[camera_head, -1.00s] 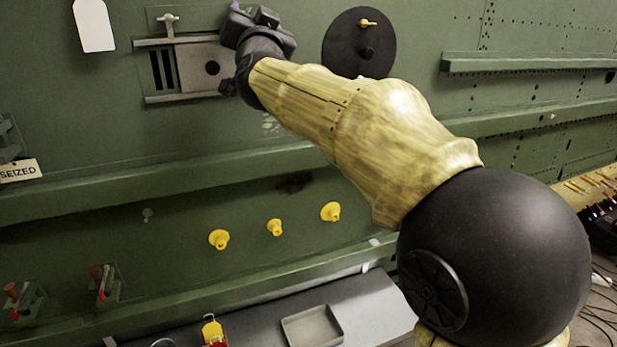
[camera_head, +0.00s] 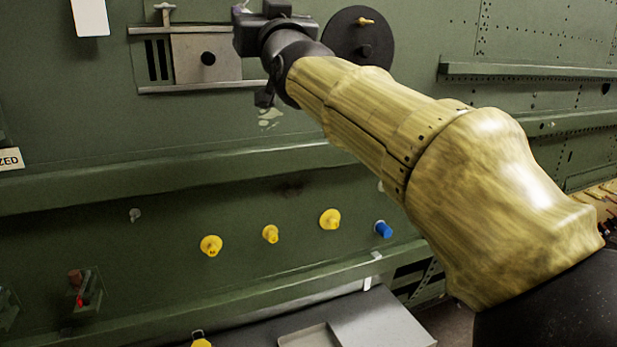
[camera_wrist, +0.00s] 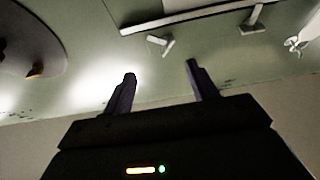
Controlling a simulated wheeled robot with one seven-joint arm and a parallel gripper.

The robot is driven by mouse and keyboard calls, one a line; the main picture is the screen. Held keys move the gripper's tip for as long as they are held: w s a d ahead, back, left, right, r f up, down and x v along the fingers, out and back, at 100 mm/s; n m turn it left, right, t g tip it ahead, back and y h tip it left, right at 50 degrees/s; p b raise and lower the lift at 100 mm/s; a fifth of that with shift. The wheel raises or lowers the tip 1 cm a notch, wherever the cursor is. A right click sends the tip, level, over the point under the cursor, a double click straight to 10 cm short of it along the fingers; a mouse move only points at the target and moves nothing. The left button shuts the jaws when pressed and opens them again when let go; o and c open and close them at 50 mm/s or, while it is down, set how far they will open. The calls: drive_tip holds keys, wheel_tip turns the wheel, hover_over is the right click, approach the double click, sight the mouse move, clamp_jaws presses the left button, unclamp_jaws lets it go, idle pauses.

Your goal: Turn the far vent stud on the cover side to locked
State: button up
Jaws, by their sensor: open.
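The vent (camera_head: 207,60) has two rails, dark slots on its left and a grey cover plate with a black round hole on its right. A pale winged stud (camera_head: 165,12) stands above its upper left. My gripper (camera_head: 262,10) is in front of the panel at the vent's upper right and hides what lies behind it. In the wrist view my gripper (camera_wrist: 160,82) is open, with nothing between its fingers. A small pale stud (camera_wrist: 160,43) with a bar head sits beyond the fingertips, apart from them, beside a rail (camera_wrist: 190,15). I cannot tell its lock setting.
A black disc (camera_head: 345,50) with a yellow knob is right of my gripper and shows at left in the wrist view (camera_wrist: 30,40). Below the ledge are yellow knobs (camera_head: 270,234) and a blue one (camera_head: 383,229). A grey tray (camera_head: 310,337) is at the bottom.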

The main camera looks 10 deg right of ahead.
drive_tip(key=b+v, duration=0.5)
drive_tip(key=v, duration=0.6)
drive_tip(key=w+d+f+g+h+p, duration=0.1)
drive_tip(key=w+d+f+g+p, duration=0.1)
drive_tip(key=f, duration=0.9)
drive_tip(key=w+d+f+m+g+h+p, duration=0.1)
drive_tip(key=w+f+g, duration=0.4)
drive_tip(key=f, duration=0.7)
drive_tip(key=d+h+p, duration=0.1)
drive_tip(key=p, duration=0.1)
drive_tip(key=shift+w+d+f+g+h+p, duration=0.15)
drive_tip(key=shift+w+g+h+p, duration=0.15)
drive_tip(key=shift+c, duration=0.4)
drive_tip(key=s+r+n+t+y+p, duration=0.1)
drive_tip(key=s+r+n+y+p, duration=0.1)
drive_tip(key=r+n, duration=0.3)
drive_tip(key=s+r+n+t+y+p, duration=0.1)
drive_tip(key=r+n+y+p, duration=0.3)
drive_tip(key=r, duration=0.8)
drive_tip(key=s+r+n+t+y+p, duration=0.1)
drive_tip(key=s+r+n+y+p, duration=0.2)
drive_tip(key=r+n, duration=0.3)
wheel_tip(320, 180, up, 2)
drive_tip(key=shift+s+r+n+p, duration=0.2)
drive_tip(key=shift+s+n+p, duration=0.15)
drive_tip(key=shift+p, duration=0.4)
